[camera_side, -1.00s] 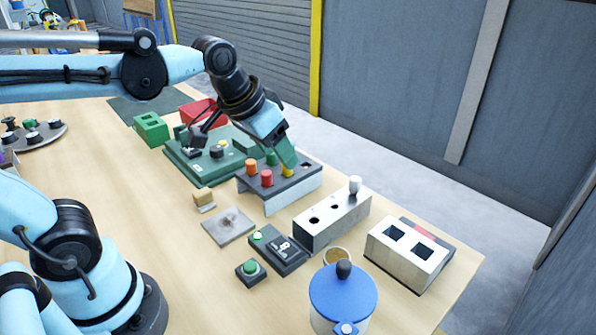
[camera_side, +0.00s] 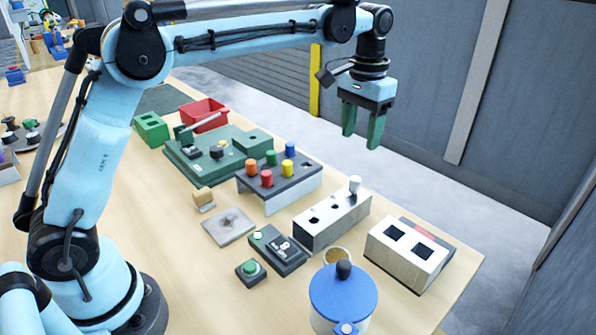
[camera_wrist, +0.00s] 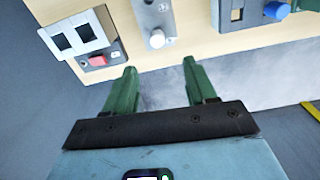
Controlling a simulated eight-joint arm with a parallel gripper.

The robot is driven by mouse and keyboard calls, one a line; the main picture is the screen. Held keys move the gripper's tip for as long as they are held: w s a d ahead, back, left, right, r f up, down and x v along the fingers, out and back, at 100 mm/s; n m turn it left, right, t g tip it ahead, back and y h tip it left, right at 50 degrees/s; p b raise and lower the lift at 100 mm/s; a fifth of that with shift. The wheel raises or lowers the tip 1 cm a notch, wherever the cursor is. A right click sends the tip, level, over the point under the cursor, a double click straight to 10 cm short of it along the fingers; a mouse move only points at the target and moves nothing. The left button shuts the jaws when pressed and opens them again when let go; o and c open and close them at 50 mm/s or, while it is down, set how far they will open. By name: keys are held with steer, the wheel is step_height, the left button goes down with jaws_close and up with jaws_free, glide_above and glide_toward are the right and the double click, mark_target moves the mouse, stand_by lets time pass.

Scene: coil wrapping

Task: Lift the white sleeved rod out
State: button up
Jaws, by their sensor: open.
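The white sleeved rod (camera_side: 355,184) stands upright in the rear hole of a grey metal block (camera_side: 328,222). Other holes in that block are empty. In the wrist view the rod (camera_wrist: 157,40) shows at the end of the block (camera_wrist: 150,14), ahead of the fingers and between them. My gripper (camera_side: 362,138) hangs with its green fingers pointing down, high above the table's far edge, apart from the rod. In the wrist view my gripper (camera_wrist: 161,76) is open and empty.
A dark-topped rack (camera_side: 281,185) holds several coloured pegs left of the block. A white block with two square openings (camera_side: 408,250) stands to the right. A blue-lidded pot (camera_side: 343,295) is in front. The air around my gripper is clear.

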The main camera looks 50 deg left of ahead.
mark_target(356, 178)
step_height(356, 178, down, 7)
steer(key=shift+r, duration=0.1)
steer(key=shift+s+d+f, duration=0.1)
steer(key=shift+f, duration=1.25)
steer(key=shift+s+d+f, duration=0.1)
steer(key=shift+f, duration=1.2)
jaws_close()
steer(key=shift+r, duration=0.15)
step_height(356, 178, up, 10)
steer(key=shift+f, duration=0.1)
